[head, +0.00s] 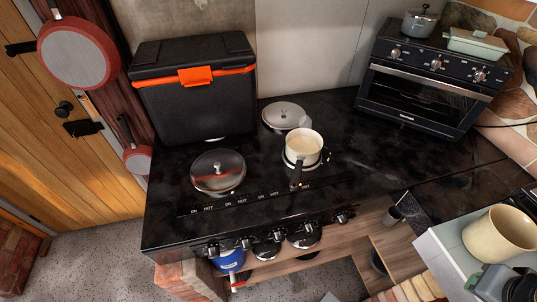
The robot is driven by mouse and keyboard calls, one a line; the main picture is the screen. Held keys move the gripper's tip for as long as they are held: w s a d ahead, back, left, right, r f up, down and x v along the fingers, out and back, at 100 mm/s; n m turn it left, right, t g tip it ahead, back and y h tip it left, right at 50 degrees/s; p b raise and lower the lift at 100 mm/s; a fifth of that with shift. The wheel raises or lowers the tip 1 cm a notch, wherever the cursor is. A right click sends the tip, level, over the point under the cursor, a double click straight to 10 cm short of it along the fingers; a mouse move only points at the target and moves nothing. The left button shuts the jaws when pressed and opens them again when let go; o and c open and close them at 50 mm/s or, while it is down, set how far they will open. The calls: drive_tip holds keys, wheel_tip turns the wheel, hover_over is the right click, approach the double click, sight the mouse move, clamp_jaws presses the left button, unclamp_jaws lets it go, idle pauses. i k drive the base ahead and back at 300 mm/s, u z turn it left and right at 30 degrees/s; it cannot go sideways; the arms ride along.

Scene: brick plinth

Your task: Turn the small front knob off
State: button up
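A black stove (240,215) with a glossy top fills the middle of the head view. A row of small knobs runs along its front edge, among them a left one (213,250) and a right one (342,217). Larger round dark pieces with metal rims (304,236) show among them. Small white labels reading "ON" and "HOT" lie on the top behind the knobs. The knob settings are too small to read, and I cannot tell which knob the task names. My gripper is not in view.
A saucepan (303,142) sits on the stove, handle toward the front. Two metal lids (218,170) (284,115) lie nearby. A black cooler (195,90) and toaster oven (425,90) stand behind. A beige pot (498,234) is at right. Speckled floor (100,270) is clear at front left.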

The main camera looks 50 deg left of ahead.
sight(310, 228)
drive_tip(key=u, duration=2.7)
drive_tip(key=k, duration=1.45)
drive_tip(key=z, duration=0.65)
drive_tip(key=i, duration=1.6)
